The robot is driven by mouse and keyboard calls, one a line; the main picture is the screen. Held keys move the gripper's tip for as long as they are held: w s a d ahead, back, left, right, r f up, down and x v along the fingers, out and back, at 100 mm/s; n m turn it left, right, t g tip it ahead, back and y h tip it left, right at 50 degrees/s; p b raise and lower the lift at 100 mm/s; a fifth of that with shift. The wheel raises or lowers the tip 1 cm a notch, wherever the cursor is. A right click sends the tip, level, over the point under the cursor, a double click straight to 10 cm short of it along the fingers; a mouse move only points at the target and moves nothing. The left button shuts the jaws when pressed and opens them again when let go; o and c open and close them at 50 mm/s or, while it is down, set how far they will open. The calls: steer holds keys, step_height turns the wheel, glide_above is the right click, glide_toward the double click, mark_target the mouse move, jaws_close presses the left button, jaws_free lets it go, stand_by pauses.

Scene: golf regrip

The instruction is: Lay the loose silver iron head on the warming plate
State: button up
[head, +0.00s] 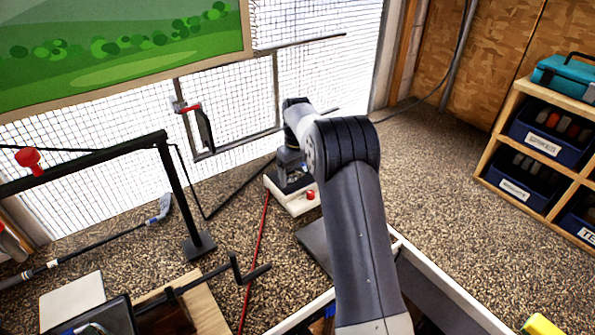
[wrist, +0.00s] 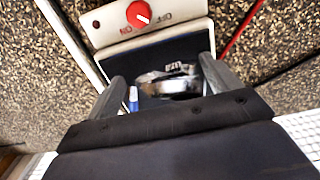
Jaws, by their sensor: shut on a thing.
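My gripper (wrist: 165,74) is shut on the silver iron head (wrist: 172,86), which sits between its two dark fingers in the wrist view. The iron head is over the dark surface of the warming plate (wrist: 150,54); I cannot tell whether it touches. The plate has a pale housing with a red knob (wrist: 139,14) marked ON and OFF. In the head view the warming plate (head: 294,205) is on the speckled bench, with my gripper (head: 290,172) over its dark top. The iron head is hidden there by my arm.
A red cord (head: 257,255) runs along the bench beside the plate. A black post stand (head: 183,200) and a club with a silver head (head: 160,210) are to the left. Shelves with blue bins (head: 540,140) stand right. Bench between plate and shelves is clear.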

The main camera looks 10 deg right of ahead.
steer(key=shift+f, duration=0.1)
steer(key=o, duration=1.3)
step_height(320, 180, up, 12)
steer(key=shift+s+r+b, duration=0.1)
steer(key=shift+s+b, duration=0.05)
steer(key=shift+b, duration=0.4)
